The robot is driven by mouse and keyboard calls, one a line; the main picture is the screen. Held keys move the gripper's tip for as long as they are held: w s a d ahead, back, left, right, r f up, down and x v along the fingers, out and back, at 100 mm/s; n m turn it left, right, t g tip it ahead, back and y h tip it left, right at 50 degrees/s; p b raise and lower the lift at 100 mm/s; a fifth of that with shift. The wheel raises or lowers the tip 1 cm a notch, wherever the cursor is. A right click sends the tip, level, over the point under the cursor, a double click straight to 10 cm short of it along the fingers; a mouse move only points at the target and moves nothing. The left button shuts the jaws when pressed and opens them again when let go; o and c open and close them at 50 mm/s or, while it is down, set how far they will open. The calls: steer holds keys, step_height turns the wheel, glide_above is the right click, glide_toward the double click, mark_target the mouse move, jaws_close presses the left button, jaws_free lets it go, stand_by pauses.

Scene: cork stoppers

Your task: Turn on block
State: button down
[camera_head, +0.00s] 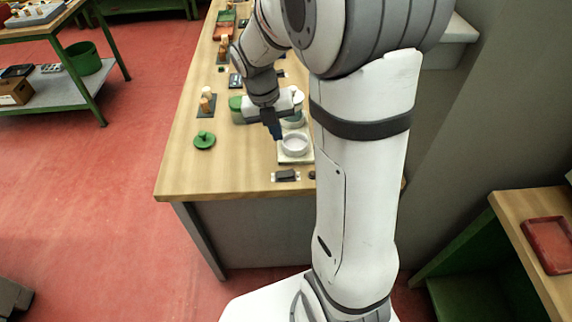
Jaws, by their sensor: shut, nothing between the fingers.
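My gripper (275,131) hangs over the wooden workbench (185,178), its dark fingers pointing down and shut with nothing between them. A small dark block (286,175) on a pale plate lies near the bench's front edge, below and right of the fingers in the picture. I cannot tell whether this is the block of the task, or whether it is on. A white ring-shaped dish (295,144) on a pale square base stands just right of the fingertips. Contact between the fingers and anything below is too small to tell.
A green round lid-like piece with a knob (204,140) lies left of my gripper. Cork-coloured stoppers (207,98) stand on a dark pad behind it. My arm hides the bench's right side. A side table (553,285) with a red tray (552,244) stands at right.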

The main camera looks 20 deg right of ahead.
mark_target(284, 173)
stand_by(0.3)
steer(key=f, duration=0.4)
steer(key=d+f, duration=0.1)
steer(key=f, duration=0.4)
steer(key=d+f, duration=0.1)
steer(key=f, duration=0.3)
steer(key=shift+s+d+f+p, duration=0.25)
steer(key=shift+s+f+p, duration=0.1)
steer(key=shift+s, duration=0.05)
steer(key=shift+s+d+f, duration=0.15)
steer(key=shift+f, duration=0.1)
steer(key=shift+w+a+p, duration=0.3)
steer(key=shift+a+p, duration=0.15)
steer(key=shift+a, duration=0.35)
steer(key=shift+r, duration=0.15)
steer(key=r+p, duration=0.4)
steer(key=p, duration=0.1)
steer(key=shift+w+a+r, duration=0.15)
steer(key=shift+a+r, duration=0.15)
steer(key=shift+a, duration=0.1)
step_height(284, 173, up, 9)
steer(key=a+b, duration=0.1)
steer(key=shift+w+a+b, duration=0.25)
steer(key=shift+a+b, duration=0.1)
steer(key=shift+a, duration=0.05)
